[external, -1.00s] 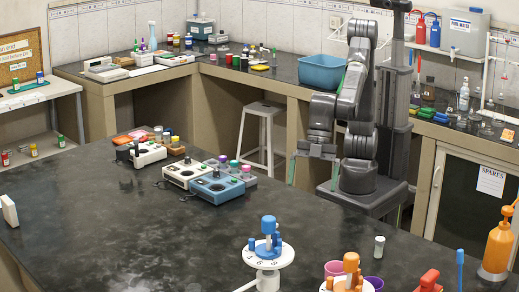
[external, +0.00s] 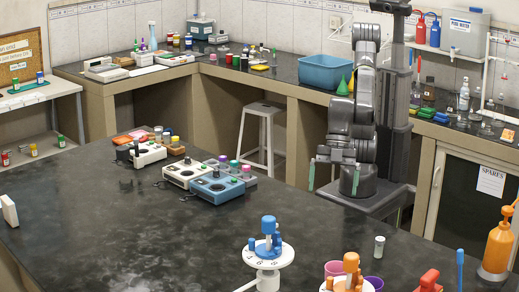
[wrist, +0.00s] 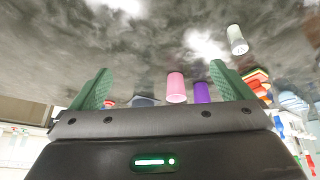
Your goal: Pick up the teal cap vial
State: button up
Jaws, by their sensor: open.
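The rack's vials cannot be made out there.
A pale-capped vial (external: 379,246) stands at the bench's right, near a pink cup (external: 332,269) and a purple cup (external: 374,282). A white round stand with blue pieces (external: 268,252) is at the front. The bench's left and middle are largely clear.

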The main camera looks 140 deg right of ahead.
jog(key=shift+c, duration=0.4)
jog(key=c, duration=1)
jog(key=shift+d, duration=0.1)
jog(key=w+d+m+h, duration=0.1)
jog(key=w+d+m, duration=0.2)
jog(key=d, duration=0.9)
jog(key=r+m+g+h+p, duration=0.15)
jog(key=m+g+p, duration=0.3)
jog(key=m, duration=0.55)
send_over(234, 161)
notch_tip(234, 161, down, 8)
jog(key=shift+d+f+b, duration=0.1)
jog(key=shift+d+b, duration=0.05)
jog(key=shift+b, duration=0.25)
jog(key=shift+w+a+f+p, duration=0.1)
jog(key=shift+a+f+p, duration=0.05)
jog(key=shift+f, duration=1.15)
jog(key=shift+w+a+f+p, duration=0.1)
jog(key=shift+a+f+p, duration=0.05)
jog(key=shift+f, duration=1.15)
